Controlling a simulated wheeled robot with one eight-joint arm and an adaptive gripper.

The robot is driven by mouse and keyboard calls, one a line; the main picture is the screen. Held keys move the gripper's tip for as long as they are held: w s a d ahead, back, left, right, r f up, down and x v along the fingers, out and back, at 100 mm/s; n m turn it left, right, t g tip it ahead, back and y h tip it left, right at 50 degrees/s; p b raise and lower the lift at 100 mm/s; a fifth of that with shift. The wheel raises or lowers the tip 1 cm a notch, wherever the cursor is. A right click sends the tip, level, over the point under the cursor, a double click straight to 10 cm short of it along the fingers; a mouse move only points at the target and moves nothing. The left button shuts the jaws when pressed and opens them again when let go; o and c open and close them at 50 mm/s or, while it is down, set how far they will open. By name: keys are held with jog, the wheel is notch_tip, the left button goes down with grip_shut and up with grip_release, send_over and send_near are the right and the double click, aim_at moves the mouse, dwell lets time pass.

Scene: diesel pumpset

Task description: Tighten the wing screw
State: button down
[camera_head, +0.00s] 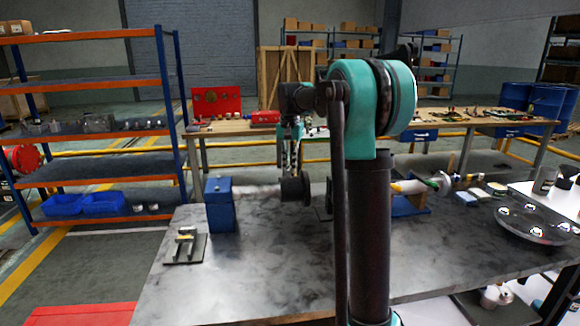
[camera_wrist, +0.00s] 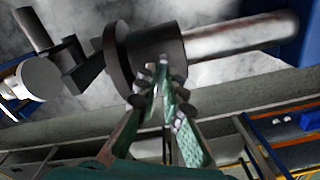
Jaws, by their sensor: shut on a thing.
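A dark round collar with a wide flange (camera_head: 294,190) sits on a horizontal metal shaft that runs to a blue block (camera_head: 221,204). In the wrist view the collar's hub (camera_wrist: 153,45) and the shaft (camera_wrist: 235,42) show close up. My gripper (camera_head: 291,170) reaches down to the collar from above. In the wrist view my gripper (camera_wrist: 165,88) has its fingers closed together at the wing screw, shut on it.
A plate with grey metal pieces (camera_head: 185,246) lies at the left of the grey bench (camera_head: 250,275). The bench front is clear.

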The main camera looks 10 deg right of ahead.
jog(key=shift+m, duration=1.5)
jog(key=c, duration=1.6)
grip_release()
jog(key=shift+c, duration=0.2)
jog(key=shift+r, duration=0.1)
notch_tip(320, 180, up, 12)
jog(key=shift+s, duration=0.1)
